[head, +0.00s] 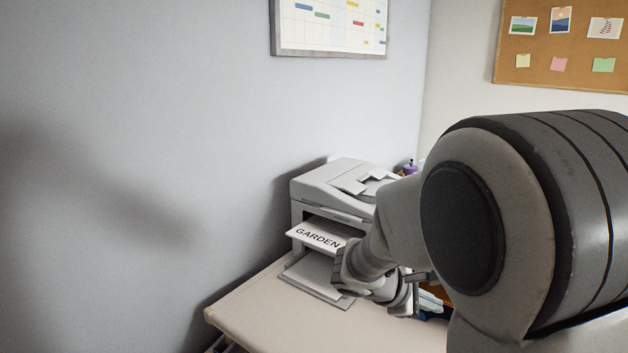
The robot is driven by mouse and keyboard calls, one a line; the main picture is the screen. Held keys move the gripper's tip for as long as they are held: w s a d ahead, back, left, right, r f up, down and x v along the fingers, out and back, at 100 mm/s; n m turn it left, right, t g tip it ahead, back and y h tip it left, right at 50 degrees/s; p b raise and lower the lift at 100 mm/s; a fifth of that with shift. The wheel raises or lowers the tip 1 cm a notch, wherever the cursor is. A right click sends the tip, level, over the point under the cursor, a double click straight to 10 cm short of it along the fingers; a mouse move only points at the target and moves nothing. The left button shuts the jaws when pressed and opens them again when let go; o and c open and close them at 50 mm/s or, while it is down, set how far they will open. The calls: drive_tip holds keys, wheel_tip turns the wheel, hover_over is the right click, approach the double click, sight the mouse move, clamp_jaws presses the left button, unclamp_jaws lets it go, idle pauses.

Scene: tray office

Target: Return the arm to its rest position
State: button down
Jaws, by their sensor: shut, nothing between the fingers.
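My arm (380,245) reaches in from the right and covers much of the right side of the head view. Its wrist (372,285) is bent in front of the printer's right side, above the desk. My gripper (416,292) shows only in part beyond the wrist, small and partly covered by my own arm. It is shut and I see nothing held in it.
A grey printer (335,185) stands on the beige desk (290,322) against the wall. A white sheet reading GARDEN (316,237) lies in its output slot. A purple object (410,167) is behind it. A calendar board (330,25) and corkboard (560,60) hang above. The desk's front left is clear.

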drive_tip(key=s+a+r+m+y, duration=0.3)
drive_tip(key=s+m, duration=0.2)
drive_tip(key=s, duration=0.2)
drive_tip(key=s+a+r+m+t+y+p, duration=0.1)
drive_tip(key=s+a+r+m+y, duration=0.25)
drive_tip(key=s, duration=0.35)
drive_tip(key=s+a+r+m+y, duration=0.2)
drive_tip(key=s+r+m+y, duration=0.1)
drive_tip(key=s+m, duration=0.3)
wheel_tip(320, 180, up, 12)
drive_tip(key=s+n+p, duration=0.1)
drive_tip(key=p, duration=1.1)
drive_tip(key=shift+p, duration=0.35)
drive_tip(key=shift+s, duration=0.1)
